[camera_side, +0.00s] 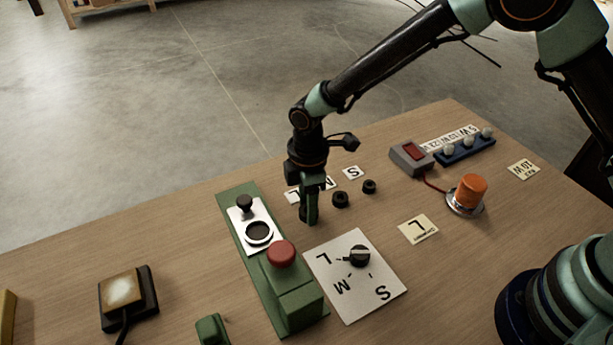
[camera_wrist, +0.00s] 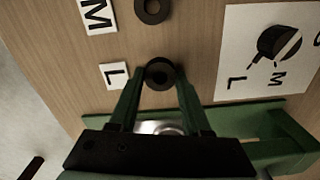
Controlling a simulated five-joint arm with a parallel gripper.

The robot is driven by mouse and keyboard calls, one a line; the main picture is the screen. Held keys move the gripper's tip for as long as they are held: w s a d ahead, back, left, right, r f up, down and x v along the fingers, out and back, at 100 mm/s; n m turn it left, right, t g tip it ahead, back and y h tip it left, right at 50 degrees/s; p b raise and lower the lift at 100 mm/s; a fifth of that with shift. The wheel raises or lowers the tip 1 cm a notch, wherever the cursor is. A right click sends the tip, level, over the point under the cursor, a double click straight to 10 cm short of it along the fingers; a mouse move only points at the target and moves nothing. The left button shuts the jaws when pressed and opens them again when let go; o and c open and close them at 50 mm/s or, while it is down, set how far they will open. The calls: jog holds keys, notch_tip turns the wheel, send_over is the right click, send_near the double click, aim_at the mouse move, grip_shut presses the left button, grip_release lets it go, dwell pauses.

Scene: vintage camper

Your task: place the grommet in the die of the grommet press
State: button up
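My gripper (camera_side: 309,217) points straight down at the table, just right of the green grommet press (camera_side: 292,297). In the wrist view my gripper (camera_wrist: 160,86) has its fingers apart, one on each side of a black grommet (camera_wrist: 160,63) next to the L label (camera_wrist: 115,76). The gaps beside this grommet are very small. In the side view my fingers largely hide it. The press has a white plate holding a dark round die (camera_side: 259,232), which looks empty, and a red button (camera_side: 281,253) nearer the camera.
Two other black grommets, a middle one (camera_side: 340,200) and a small one (camera_side: 369,187), lie right of my gripper. A dial plate (camera_side: 378,293) lies right of the press. An orange cylinder (camera_side: 472,190) and a red-display box (camera_side: 411,157) stand farther right.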

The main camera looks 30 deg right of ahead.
grip_shut()
